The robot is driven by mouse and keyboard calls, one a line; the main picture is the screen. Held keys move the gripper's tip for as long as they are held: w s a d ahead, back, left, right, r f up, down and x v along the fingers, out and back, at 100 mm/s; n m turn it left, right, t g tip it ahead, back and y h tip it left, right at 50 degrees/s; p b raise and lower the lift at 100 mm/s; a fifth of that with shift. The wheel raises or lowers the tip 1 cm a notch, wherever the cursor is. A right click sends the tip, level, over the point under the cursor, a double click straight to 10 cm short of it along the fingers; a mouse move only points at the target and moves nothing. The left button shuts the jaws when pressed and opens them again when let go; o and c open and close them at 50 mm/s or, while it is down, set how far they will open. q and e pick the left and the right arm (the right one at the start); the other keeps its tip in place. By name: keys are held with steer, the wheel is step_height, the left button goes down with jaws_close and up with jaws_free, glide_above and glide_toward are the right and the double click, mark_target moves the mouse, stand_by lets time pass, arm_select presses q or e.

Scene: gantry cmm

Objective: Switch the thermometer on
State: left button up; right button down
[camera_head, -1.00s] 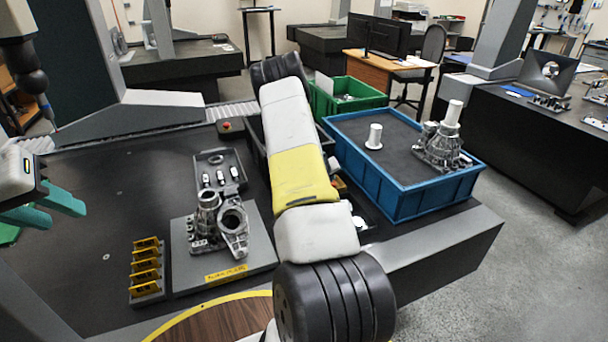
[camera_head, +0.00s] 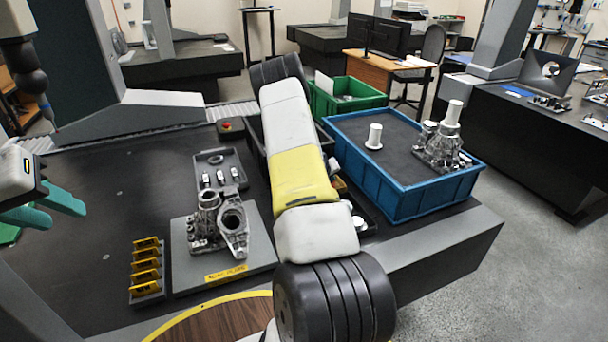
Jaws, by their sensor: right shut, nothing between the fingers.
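I cannot pick out a thermometer with certainty. A small white rounded object (camera_head: 359,223) shows in a dark tray just right of my right arm; it is too small and partly covered to identify. My left gripper (camera_head: 66,217) has teal fingers, is at the left edge above the dark table, and is open and empty, with a gap between the fingers. My right arm crosses the middle of the view; its gripper does not show, and the arm covers part of the table behind it.
A grey plate (camera_head: 260,262) bears a metal casting (camera_head: 235,222). Yellow-labelled holders (camera_head: 147,268) stand left of it, a small parts tray (camera_head: 232,161) behind. A blue crate (camera_head: 410,198) and green crate (camera_head: 362,103) are right. The dark table (camera_head: 110,215) is clear at left.

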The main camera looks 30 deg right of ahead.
steer(key=shift+f, duration=0.3)
steer(key=shift+f, duration=0.2)
stand_by(0.4)
steer(key=shift+r, duration=0.65)
steer(key=shift+r, duration=0.15)
steer(key=shift+r, duration=2.9)
